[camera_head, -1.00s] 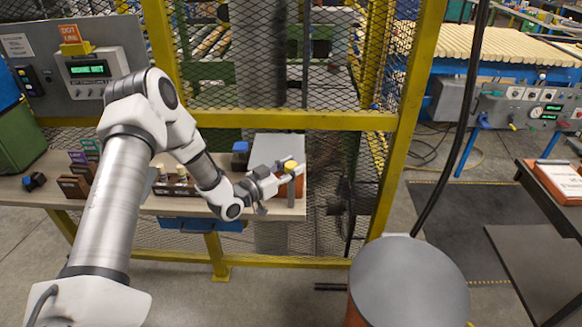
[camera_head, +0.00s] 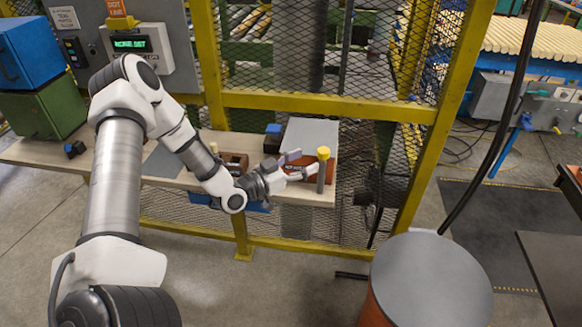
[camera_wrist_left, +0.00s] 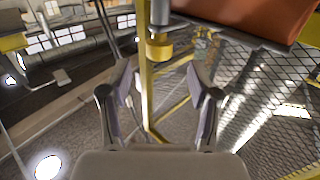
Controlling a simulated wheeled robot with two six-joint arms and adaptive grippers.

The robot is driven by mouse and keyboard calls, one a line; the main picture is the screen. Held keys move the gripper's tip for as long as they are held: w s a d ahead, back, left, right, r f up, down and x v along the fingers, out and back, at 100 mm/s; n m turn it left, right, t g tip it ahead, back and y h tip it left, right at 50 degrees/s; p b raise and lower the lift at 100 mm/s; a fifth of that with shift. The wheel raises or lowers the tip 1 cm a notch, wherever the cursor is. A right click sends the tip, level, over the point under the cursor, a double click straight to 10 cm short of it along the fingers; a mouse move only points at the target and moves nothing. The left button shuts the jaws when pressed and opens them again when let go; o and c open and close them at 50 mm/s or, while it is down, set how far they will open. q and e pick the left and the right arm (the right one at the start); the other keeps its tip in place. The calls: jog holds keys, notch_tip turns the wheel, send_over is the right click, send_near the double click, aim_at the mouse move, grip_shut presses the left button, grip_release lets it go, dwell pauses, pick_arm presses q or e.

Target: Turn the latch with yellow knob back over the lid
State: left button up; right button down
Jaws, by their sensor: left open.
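The yellow knob (camera_head: 323,152) tops a grey latch bar (camera_head: 321,179) at the front right edge of an orange-brown box (camera_head: 329,173). The box's flat grey lid (camera_head: 312,136) lies behind the knob. The bar appears to stand beside the lid, not across it. My left gripper (camera_head: 304,165) is open and empty, just left of the knob, its fingers pointing right. In the left wrist view, the knob (camera_wrist_left: 159,48) is ahead of the spread fingers (camera_wrist_left: 160,92), with a gap between. Most of the box front is hidden behind my gripper. My right gripper is not in view.
The box stands near the right end of a wooden bench (camera_head: 160,182). A yellow-framed mesh fence (camera_head: 330,107) runs behind it. A small blue-topped block (camera_head: 273,138) lies left of the lid. A grey-topped drum (camera_head: 432,280) stands at the front right.

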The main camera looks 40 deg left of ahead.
pick_arm(q)
jog(key=v, duration=0.5)
jog(key=shift+d, duration=0.1)
dwell(0.3)
